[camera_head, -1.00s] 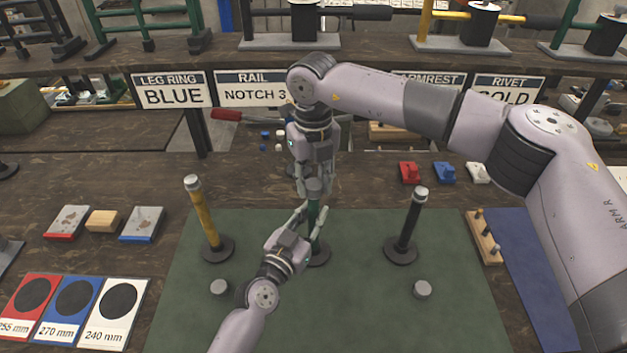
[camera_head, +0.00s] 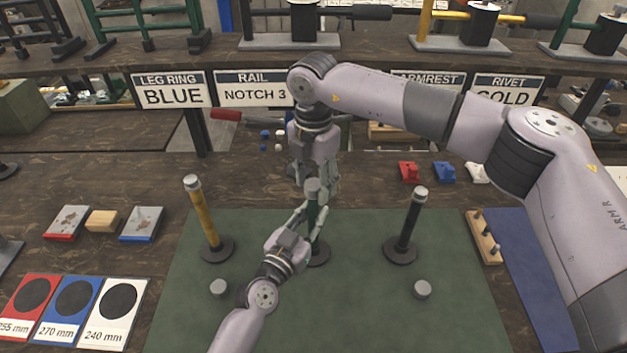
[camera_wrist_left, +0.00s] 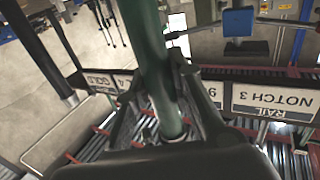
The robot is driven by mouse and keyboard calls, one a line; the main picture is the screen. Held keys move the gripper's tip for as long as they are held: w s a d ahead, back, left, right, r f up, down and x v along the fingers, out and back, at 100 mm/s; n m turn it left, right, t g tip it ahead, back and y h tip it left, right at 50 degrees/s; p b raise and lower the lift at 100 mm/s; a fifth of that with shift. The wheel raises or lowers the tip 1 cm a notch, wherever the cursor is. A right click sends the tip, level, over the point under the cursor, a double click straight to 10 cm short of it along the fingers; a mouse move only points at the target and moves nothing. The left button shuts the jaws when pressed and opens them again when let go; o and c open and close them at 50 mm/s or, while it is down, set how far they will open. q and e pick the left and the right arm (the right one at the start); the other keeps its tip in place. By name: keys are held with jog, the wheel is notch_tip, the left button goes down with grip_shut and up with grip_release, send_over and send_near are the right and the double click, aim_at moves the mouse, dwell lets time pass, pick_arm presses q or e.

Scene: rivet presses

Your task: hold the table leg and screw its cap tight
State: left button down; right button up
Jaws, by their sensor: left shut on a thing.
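The green table leg (camera_head: 318,222) stands upright on a dark round foot on the green mat (camera_head: 340,310), with a grey cap (camera_head: 313,185) on its top. My left gripper (camera_head: 310,222) is shut around the leg below the cap. In the left wrist view the green leg (camera_wrist_left: 155,60) runs between the fingers of my left gripper (camera_wrist_left: 165,95). My right gripper (camera_head: 315,180) points down from above at the cap. Its fingers look spread, one on each side of the cap; contact with the cap is hard to make out.
A yellow leg (camera_head: 207,218) stands left and a black leg (camera_head: 410,222) right, both capped. Two loose grey caps (camera_head: 219,287) (camera_head: 422,289) lie on the mat. A wooden peg block (camera_head: 483,237) is at the mat's right edge. The mat's front is largely clear.

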jog(key=shift+o, duration=0.5)
notch_tip(320, 180, up, 12)
dwell(0.3)
pick_arm(q)
jog(key=c, duration=1.3)
grip_release()
jog(key=shift+c, duration=0.2)
jog(key=v, duration=1.2)
